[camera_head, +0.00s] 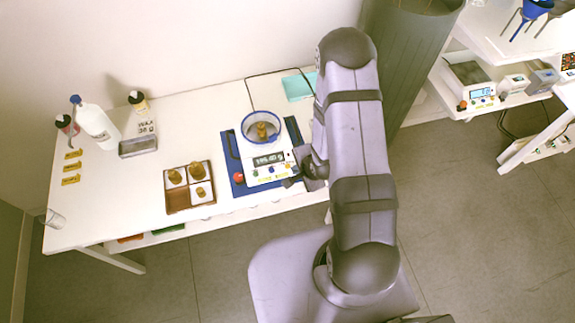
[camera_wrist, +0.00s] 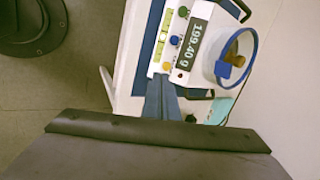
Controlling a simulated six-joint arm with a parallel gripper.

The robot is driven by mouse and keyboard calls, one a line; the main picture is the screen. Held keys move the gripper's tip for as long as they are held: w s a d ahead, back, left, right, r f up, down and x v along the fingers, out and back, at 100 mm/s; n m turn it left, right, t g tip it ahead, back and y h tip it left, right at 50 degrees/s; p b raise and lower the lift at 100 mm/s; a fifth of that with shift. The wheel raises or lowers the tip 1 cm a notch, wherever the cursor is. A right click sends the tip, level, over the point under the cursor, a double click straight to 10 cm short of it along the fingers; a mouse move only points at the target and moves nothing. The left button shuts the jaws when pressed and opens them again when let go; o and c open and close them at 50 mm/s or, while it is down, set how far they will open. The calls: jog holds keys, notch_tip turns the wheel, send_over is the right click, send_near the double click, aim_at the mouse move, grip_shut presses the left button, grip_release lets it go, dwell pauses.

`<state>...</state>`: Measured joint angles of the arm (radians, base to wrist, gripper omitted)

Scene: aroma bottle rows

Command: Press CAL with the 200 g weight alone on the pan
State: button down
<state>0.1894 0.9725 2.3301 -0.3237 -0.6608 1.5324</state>
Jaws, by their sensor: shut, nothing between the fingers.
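The scale (camera_head: 266,178) stands on a blue mat; its display reads 199.40 g in the wrist view (camera_wrist: 194,44). One brass weight (camera_head: 262,131) stands alone inside the blue-rimmed round pan (camera_head: 248,135); it also shows in the wrist view (camera_wrist: 234,59). Small coloured buttons line the scale's front, including a yellow one (camera_wrist: 167,66) and a blue one (camera_wrist: 175,40); their labels are too small to read. My gripper (camera_head: 291,181) is shut and empty at the right end of this front. In the wrist view its fingertips (camera_wrist: 162,80) are close to the yellow button; contact cannot be told.
A wooden weight box (camera_head: 178,206) left of the scale holds three brass weights; its lower-left compartment is empty. A white bottle (camera_head: 97,126), dark bottles (camera_head: 138,101) and a metal tray (camera_head: 138,147) stand further left. A teal pad (camera_head: 297,87) lies behind.

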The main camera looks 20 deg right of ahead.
aim_at(287, 166)
jog(key=w+r+m+t, duration=0.3)
jog(key=w+r+m, duration=0.1)
jog(key=m, duration=0.4)
jog(key=shift+w+a+r+m+y, duration=0.3)
jog(key=shift+w+a, duration=0.15)
jog(key=shift+w, duration=0.4)
jog(key=shift+f, duration=0.2)
notch_tip(287, 166, down, 9)
jog(key=b, duration=0.7)
jog(key=shift+r+b, duration=0.2)
jog(key=shift+b, duration=0.1)
jog(key=shift+f, duration=0.1)
dwell(1.0)
jog(key=shift+f+b, duration=0.3)
